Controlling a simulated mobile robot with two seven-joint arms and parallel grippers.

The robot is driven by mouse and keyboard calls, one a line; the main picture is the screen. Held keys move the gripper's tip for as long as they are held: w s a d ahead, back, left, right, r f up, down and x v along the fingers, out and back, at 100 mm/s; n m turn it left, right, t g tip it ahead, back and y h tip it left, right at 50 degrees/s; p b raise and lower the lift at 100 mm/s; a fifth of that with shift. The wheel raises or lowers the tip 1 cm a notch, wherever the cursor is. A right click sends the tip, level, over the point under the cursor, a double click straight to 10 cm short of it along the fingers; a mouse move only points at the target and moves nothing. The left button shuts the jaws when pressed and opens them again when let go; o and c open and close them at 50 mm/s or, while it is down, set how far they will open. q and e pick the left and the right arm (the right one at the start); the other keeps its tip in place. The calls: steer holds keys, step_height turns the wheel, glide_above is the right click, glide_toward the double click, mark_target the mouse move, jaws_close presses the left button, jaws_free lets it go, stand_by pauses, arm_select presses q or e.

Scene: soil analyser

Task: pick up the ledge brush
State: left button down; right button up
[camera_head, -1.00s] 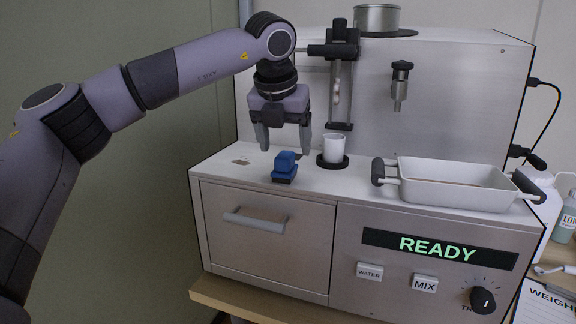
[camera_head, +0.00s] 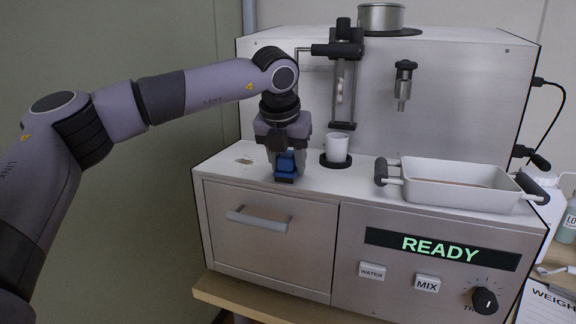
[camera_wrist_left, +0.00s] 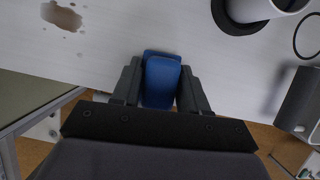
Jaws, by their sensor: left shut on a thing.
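The ledge brush (camera_head: 286,163) is a small brush with a blue top and a dark base. It is on the analyser's white ledge, near the front edge above the drawer. My left gripper (camera_head: 287,165) points down over it, with its fingers on both sides. In the left wrist view the blue brush (camera_wrist_left: 161,80) sits between the two dark fingers (camera_wrist_left: 161,88), which are shut on it. The brush base still appears at ledge height. My right gripper is not in view.
A white cup (camera_head: 336,148) stands on a dark round pad just right of the gripper. A white tray (camera_head: 458,197) with dark handles sits further right. A brown soil stain (camera_wrist_left: 62,16) marks the ledge. A dispenser column (camera_head: 343,85) rises behind.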

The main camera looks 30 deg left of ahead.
mark_target(288, 153)
arm_select(q)
steer(key=shift+r, duration=0.1)
step_height(288, 153, up, 10)
steer(key=shift+f, duration=0.1)
stand_by(0.3)
steer(key=c, duration=1.3)
jaws_free()
steer(key=shift+c, duration=1)
steer(key=shift+p, duration=0.3)
